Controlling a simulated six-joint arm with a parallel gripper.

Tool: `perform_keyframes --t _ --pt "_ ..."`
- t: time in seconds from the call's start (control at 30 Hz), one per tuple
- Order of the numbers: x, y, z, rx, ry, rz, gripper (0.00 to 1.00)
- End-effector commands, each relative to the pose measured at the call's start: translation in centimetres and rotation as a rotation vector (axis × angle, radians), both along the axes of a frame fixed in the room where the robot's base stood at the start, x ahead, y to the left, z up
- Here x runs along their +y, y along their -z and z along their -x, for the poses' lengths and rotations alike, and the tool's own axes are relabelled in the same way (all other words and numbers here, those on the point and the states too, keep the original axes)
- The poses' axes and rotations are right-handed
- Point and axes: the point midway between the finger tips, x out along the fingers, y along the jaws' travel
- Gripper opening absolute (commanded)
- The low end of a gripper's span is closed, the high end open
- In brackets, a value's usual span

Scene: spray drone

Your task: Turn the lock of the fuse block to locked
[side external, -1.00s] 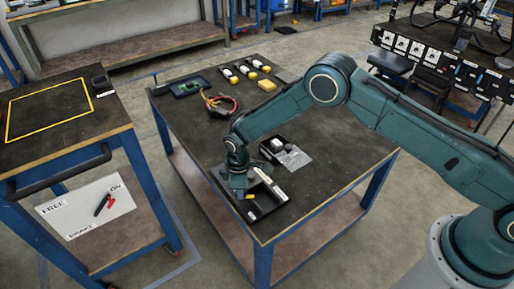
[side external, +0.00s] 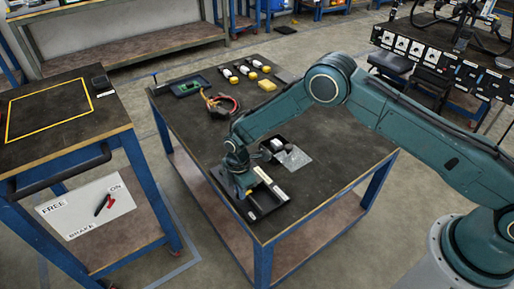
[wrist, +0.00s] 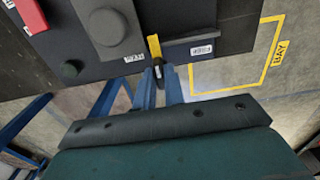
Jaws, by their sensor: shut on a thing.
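The fuse block (side external: 277,209) is a black unit with white label strips at the front of the dark workbench. In the wrist view its dark face (wrist: 195,15) fills the top. A yellow lock lever (wrist: 154,44) stands near that face's edge, between two small white labels that I cannot read for certain. My gripper (wrist: 158,70) is shut on the lever's near end, around a small dark part. In the side view my gripper (side external: 243,192) is low at the block's left part and hides much of the lock. Whether the lock reads locked is unclear.
Behind the block lies a silver packet (side external: 293,157). Cables (side external: 220,103) and several small parts lie farther back. The bench's right side is clear.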

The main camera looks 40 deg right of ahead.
Motion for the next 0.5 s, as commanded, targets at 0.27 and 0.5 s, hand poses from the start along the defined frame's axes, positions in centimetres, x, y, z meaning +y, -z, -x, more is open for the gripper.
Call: perform_keyframes --t 0.27,0.5 --pt "0.12 -0.04 -0.04 -0.002 -0.008 -0.002 0.00" --pt "0.09 -0.03 -0.03 -0.001 -0.006 -0.002 0.33"
